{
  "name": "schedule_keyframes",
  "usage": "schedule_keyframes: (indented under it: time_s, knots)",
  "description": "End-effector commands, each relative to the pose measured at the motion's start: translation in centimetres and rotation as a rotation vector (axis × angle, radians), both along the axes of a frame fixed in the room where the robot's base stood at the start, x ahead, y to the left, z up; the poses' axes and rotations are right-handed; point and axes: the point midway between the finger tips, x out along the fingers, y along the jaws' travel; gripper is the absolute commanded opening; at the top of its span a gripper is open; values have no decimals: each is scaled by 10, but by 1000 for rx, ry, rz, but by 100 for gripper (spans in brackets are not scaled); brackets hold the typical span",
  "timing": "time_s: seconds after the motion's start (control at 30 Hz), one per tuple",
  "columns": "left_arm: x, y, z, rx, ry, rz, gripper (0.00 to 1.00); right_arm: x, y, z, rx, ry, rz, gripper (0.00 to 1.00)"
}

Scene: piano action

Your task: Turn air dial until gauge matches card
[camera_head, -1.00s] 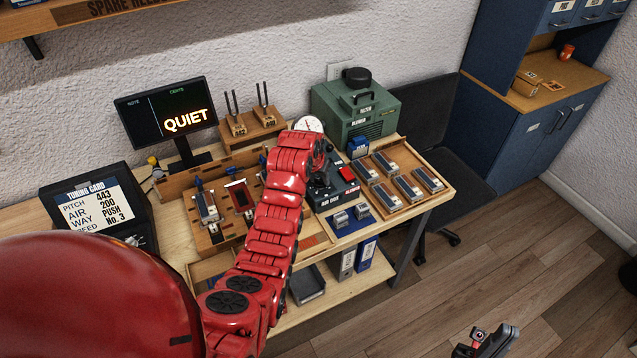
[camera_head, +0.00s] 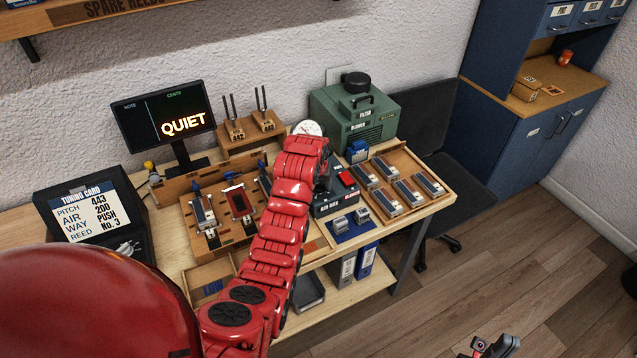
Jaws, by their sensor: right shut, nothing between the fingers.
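The tuning card (camera_head: 86,212) on the dark stand at the left reads pitch 443, air 200, way push, reed No. 3. The round white gauge (camera_head: 309,129) shows above my red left arm, partly covered by it; its needle reading is too small to tell. The air box (camera_head: 336,201) is mostly behind that arm, with a red switch on its right side. My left gripper (camera_head: 325,176) is at the air box, mostly hidden behind its own arm. The air dial is not clearly visible. My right gripper (camera_head: 496,346) is shut and empty over the floor at bottom right.
A monitor (camera_head: 165,115) reads QUIET. The green blower (camera_head: 355,117) stands behind the air box. Trays with reed blocks (camera_head: 408,193) lie at the right of the bench. A chair (camera_head: 440,165) and a blue cabinet (camera_head: 535,125) stand beyond; the floor at right is free.

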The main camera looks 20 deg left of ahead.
Motion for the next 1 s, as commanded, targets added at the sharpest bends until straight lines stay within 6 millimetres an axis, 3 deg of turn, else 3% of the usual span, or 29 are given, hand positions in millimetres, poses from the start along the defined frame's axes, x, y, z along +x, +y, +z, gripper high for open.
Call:
schedule_keyframes:
  time_s: [0.4,0.63,0.73,0.77,1.0]
  knots:
    - [0,0,3,1,-5,0,72,0,0,-2,0,0,0,0]
    - [-9,-2,29,3,-14,0,72,0,0,-15,0,0,0,0]
    - [-20,-4,60,3,-13,0,72,0,0,-4,0,0,0,0]
    - [-23,-5,71,2,-7,0,72,0,0,8,0,0,0,0]
    - [-37,-8,105,2,-1,1,72,0,0,62,0,0,0,0]
